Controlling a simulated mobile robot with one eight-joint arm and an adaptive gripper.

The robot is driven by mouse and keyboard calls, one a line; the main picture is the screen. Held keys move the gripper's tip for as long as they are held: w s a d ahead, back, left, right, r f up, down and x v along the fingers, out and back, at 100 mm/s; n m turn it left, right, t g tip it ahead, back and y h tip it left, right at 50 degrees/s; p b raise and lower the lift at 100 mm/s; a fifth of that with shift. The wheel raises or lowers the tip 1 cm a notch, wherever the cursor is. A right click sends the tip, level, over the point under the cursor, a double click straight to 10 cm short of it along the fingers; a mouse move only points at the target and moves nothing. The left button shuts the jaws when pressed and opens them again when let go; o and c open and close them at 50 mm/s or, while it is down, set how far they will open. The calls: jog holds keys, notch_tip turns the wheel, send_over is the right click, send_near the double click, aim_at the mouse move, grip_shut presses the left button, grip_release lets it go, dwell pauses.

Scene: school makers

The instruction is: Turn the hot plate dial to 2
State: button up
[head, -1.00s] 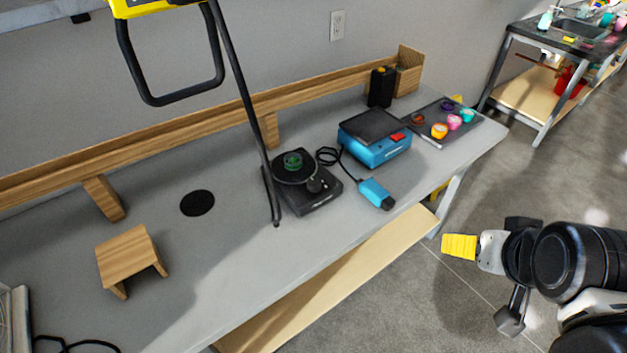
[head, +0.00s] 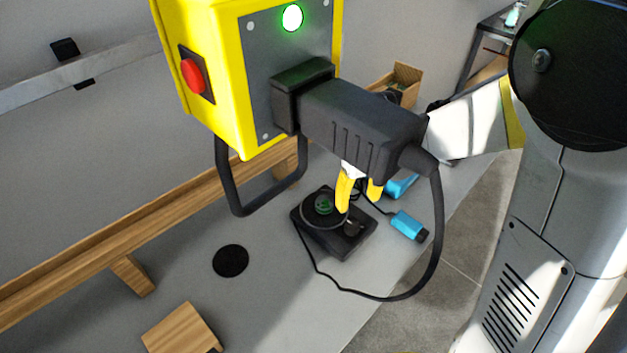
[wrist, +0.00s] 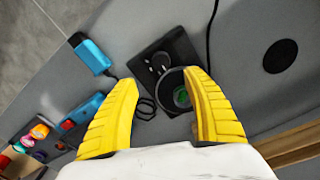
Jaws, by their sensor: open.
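The black hot plate (head: 368,241) stands on the grey bench, with a green item (head: 323,204) on its round top. Its dial (head: 353,228) is a small dark knob at its front corner; the dial also shows in the wrist view (wrist: 160,62). I cannot read the dial's setting. My gripper (head: 358,198) has yellow fingers, open and empty, pointing down over the hot plate. In the wrist view the dial appears between and just beyond the fingertips (wrist: 163,80), apart from them. The right finger partly covers the round top.
A yellow box (head: 222,90) with a red button and a black plug hangs in the foreground, its cable looping over the bench. A blue connector (head: 409,225) lies right of the hot plate. A blue device (wrist: 82,118) stands near. A black disc (head: 231,261) lies left.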

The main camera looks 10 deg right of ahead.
aim_at(352, 224)
notch_tip(352, 224, down, 11)
jog(key=b, duration=0.4)
jog(key=shift+w+a+f, duration=0.1)
jog(key=c, duration=1.2)
